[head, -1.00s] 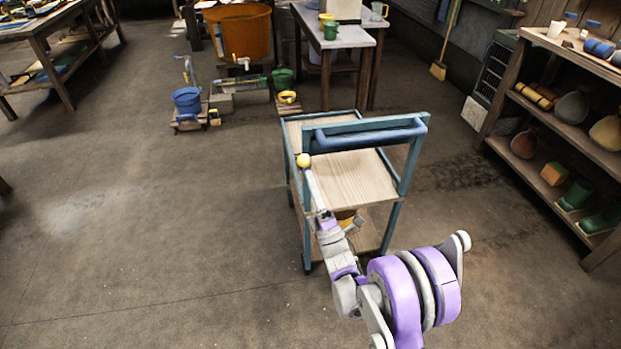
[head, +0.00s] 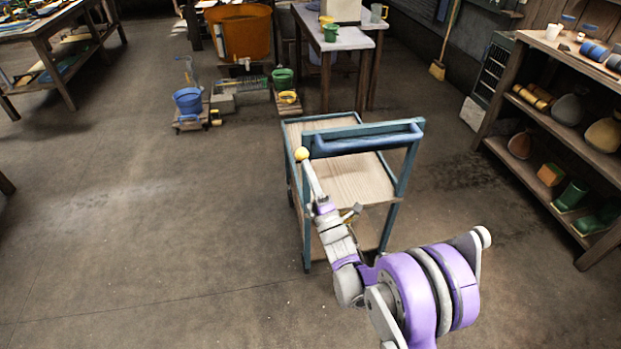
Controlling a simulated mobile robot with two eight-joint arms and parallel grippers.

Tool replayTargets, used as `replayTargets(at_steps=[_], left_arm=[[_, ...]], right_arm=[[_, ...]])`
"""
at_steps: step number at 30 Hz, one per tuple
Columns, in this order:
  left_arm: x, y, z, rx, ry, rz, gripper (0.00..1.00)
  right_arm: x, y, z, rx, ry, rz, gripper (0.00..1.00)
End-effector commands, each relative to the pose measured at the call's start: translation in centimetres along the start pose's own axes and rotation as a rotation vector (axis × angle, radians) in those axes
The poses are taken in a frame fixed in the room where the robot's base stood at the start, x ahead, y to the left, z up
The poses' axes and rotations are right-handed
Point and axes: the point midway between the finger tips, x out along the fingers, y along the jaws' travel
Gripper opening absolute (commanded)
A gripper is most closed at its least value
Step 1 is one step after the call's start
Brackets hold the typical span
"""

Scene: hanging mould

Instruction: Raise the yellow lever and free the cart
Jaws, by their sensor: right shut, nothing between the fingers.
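The cart (head: 360,180) is a blue-framed trolley with pale wooden shelves and a thick blue handle bar. It stands upright on the floor near the middle. The yellow lever knob (head: 302,153) is a round ball at the cart's near left post, on top of a pale bar that slopes down to the right. My right gripper (head: 319,203) is at the lower end of this bar, shut with nothing held. I cannot tell whether it touches the bar. My right arm hides part of the lower shelf. My left gripper is out of view.
A blue bucket (head: 187,100) on a small dolly and a green bucket (head: 283,78) stand behind the cart. A table (head: 345,38) is beyond it. Wooden shelving (head: 545,110) lines the right side. The floor to the left is clear.

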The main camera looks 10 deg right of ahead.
Motion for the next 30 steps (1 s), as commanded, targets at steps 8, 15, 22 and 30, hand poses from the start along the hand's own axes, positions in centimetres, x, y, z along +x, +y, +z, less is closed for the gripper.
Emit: replayTargets(at_steps=[8, 15, 22, 30], left_arm=[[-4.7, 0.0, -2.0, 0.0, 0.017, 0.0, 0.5], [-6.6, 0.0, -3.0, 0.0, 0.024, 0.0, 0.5], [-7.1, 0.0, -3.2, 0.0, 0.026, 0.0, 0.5], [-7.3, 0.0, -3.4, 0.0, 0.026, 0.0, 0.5]], right_arm=[[4.3, 2.3, 0.8, 0.048, -0.001, -0.254, 0.0], [7.5, 2.2, 1.5, 0.079, -0.001, -0.408, 0.0], [10.0, 1.8, 1.9, 0.079, 0.0, -0.405, 0.0], [11.7, 1.4, 2.3, 0.079, 0.0, -0.404, 0.0]])
